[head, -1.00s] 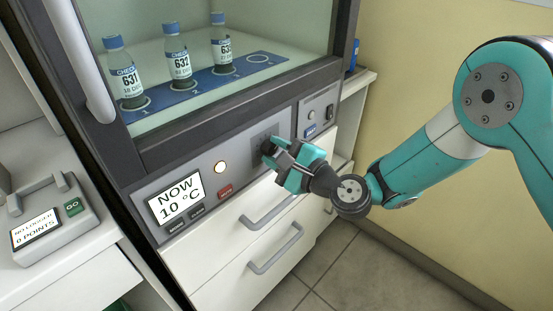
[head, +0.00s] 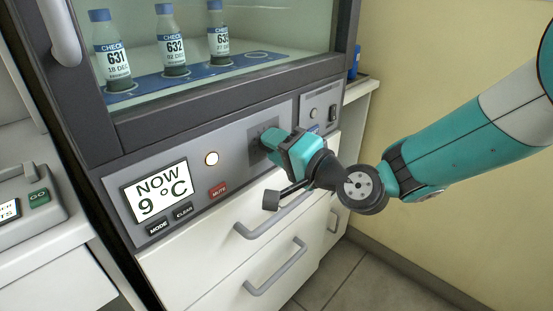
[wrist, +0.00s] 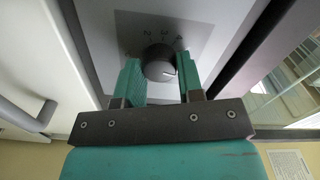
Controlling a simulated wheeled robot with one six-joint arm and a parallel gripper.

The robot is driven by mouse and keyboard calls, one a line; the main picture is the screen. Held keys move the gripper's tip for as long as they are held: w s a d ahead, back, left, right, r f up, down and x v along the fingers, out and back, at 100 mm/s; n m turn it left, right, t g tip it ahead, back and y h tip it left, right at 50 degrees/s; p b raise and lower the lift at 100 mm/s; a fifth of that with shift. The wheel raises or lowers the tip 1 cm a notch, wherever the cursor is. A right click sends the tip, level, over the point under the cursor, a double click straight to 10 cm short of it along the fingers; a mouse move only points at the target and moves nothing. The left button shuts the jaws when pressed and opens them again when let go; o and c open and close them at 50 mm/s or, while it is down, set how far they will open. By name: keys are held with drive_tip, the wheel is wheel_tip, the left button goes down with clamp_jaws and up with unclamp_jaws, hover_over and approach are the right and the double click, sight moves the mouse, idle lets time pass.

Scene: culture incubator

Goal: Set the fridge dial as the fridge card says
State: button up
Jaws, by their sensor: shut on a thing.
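In the head view my gripper (head: 268,147) is at the front panel and hides the knob. The fridge display (head: 157,191) reads NOW 9 °C. I cannot make out a fridge card in these views.
MODE (head: 159,227), CLEAR (head: 183,212) and MUTE (head: 217,190) buttons and a lit round lamp (head: 211,158) sit left of the dial. Check bottles (head: 172,45) stand behind the glass above. Drawer handles (head: 275,266) stick out below. A grey device (head: 30,205) stands at left.

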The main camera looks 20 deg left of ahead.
drive_tip(key=shift+s+f+n+b, duration=0.1)
drive_tip(key=shift+f+n+b, duration=0.05)
drive_tip(key=shift+n+b, duration=3.8)
drive_tip(key=shift+n, duration=0.25)
drive_tip(key=o, duration=0.9)
drive_tip(key=shift+b+v, duration=1.55)
drive_tip(key=shift+v, duration=7.1)
